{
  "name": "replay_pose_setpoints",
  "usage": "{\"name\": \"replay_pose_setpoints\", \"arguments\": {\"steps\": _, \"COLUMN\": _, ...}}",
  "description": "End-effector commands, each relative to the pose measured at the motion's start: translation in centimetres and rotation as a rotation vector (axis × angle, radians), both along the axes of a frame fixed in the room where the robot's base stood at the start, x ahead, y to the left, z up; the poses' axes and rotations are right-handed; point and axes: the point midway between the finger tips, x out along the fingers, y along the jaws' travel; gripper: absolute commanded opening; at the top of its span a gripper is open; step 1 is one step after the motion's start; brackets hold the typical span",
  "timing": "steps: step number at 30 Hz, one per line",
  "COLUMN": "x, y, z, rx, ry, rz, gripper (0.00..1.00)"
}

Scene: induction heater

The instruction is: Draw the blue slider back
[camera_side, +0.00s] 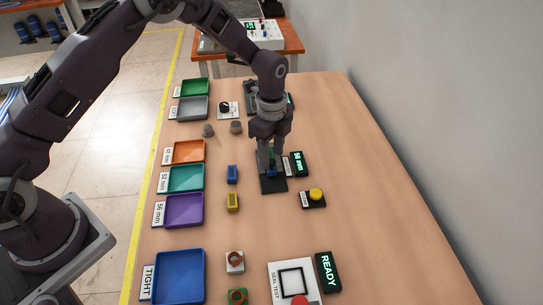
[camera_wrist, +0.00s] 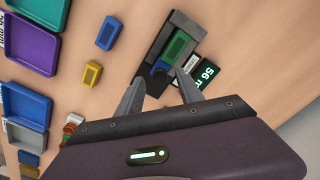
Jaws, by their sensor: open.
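The black measuring fixture (camera_side: 272,186) lies on the table, with a green block (camera_wrist: 178,46) in its channel in the wrist view. The blue slider (camera_wrist: 160,68) shows as a dark blue piece at the near end of that block, close to my fingertips. My gripper (camera_wrist: 158,82) points down at the fixture with its fingers apart, one on each side of the slider in the picture. I cannot tell whether either finger touches it. In the side view my gripper (camera_side: 272,160) hides part of the fixture and block.
A display (camera_side: 297,164) reading 56 mm stands beside the fixture. A yellow button (camera_side: 316,194) is to its near right. A blue block (camera_side: 232,174) and a yellow block (camera_side: 232,201) lie to the left. Orange, teal and purple trays (camera_side: 184,211) line the left edge.

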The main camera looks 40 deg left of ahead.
Motion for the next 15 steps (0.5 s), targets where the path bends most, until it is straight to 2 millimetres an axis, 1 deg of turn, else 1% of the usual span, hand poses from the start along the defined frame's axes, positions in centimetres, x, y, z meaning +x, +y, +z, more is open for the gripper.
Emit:
{"name": "replay_pose_setpoints", "arguments": {"steps": 1, "x": -0.07, "y": -0.02, "z": -0.75, "rx": 0.0, "ry": 0.003, "rz": 0.0, "gripper": 0.44}}
{"name": "replay_pose_setpoints", "arguments": {"steps": 4, "x": -0.03, "y": -0.04, "z": -1.52, "rx": 0.0, "ry": 0.0, "rz": 0.001, "gripper": 0.44}}
{"name": "replay_pose_setpoints", "arguments": {"steps": 11, "x": -0.02, "y": -0.03, "z": -1.7, "rx": 0.0, "ry": 0.0, "rz": 0.002, "gripper": 0.44}}
{"name": "replay_pose_setpoints", "arguments": {"steps": 13, "x": -0.02, "y": -0.02, "z": -1.69, "rx": 0.0, "ry": 0.0, "rz": 0.002, "gripper": 0.34}}
{"name": "replay_pose_setpoints", "arguments": {"steps": 15, "x": -0.02, "y": -0.02, "z": -1.68, "rx": 0.0, "ry": 0.0, "rz": 0.002, "gripper": 0.2}}
